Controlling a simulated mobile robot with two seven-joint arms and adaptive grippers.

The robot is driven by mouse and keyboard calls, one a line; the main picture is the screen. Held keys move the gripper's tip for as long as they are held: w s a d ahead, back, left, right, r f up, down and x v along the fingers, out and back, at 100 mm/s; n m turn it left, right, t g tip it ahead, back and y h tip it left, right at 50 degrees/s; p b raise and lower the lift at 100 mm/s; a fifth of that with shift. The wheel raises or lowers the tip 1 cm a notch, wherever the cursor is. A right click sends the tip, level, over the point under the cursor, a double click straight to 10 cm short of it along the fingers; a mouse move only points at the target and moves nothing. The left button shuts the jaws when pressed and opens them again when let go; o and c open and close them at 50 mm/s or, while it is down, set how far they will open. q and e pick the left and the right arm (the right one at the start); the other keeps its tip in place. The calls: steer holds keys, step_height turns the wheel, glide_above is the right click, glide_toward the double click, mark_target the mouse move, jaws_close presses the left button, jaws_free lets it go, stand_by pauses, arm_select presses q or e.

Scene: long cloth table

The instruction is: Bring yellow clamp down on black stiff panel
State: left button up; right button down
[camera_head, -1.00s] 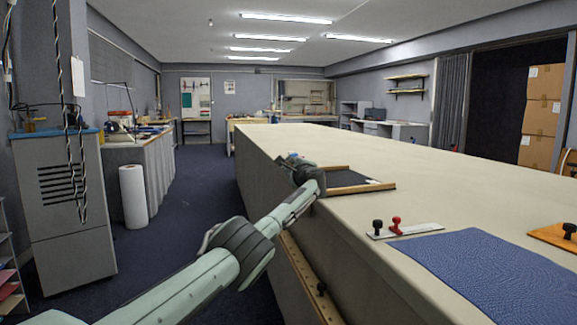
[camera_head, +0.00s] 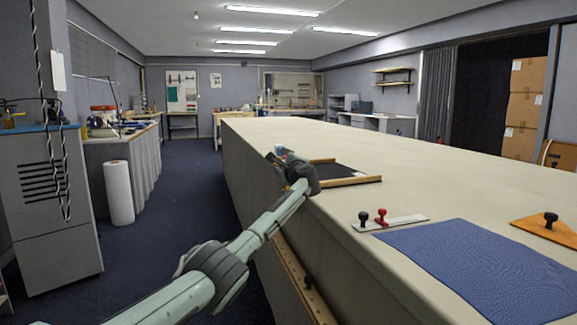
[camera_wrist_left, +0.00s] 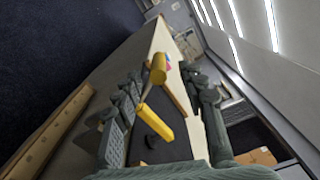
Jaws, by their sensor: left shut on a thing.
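My left gripper (camera_head: 282,155) is at the table's left edge, beside the black stiff panel (camera_head: 345,171). The panel lies on the table between wooden strips; it also shows in the left wrist view (camera_wrist_left: 175,148). In that view the left gripper (camera_wrist_left: 168,112) is shut on the yellow clamp (camera_wrist_left: 157,70), whose yellow handle and bar show between the fingers. The clamp appears in front of the panel; whether it touches the panel, I cannot tell. In the head view the clamp is hidden by the gripper. My right gripper is not in view.
A white ruler strip (camera_head: 402,221) with a black and a red knob lies nearer on the cloth table (camera_head: 420,170). A blue cloth (camera_head: 480,265) and an orange triangle (camera_head: 540,232) lie at the right. A wooden rail (camera_head: 297,275) runs along the table's side.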

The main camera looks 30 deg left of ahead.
arm_select(q)
steer(key=r+v, duration=0.1)
steer(key=v, duration=0.8)
steer(key=shift+s, duration=0.35)
steer(key=shift+d, duration=0.1)
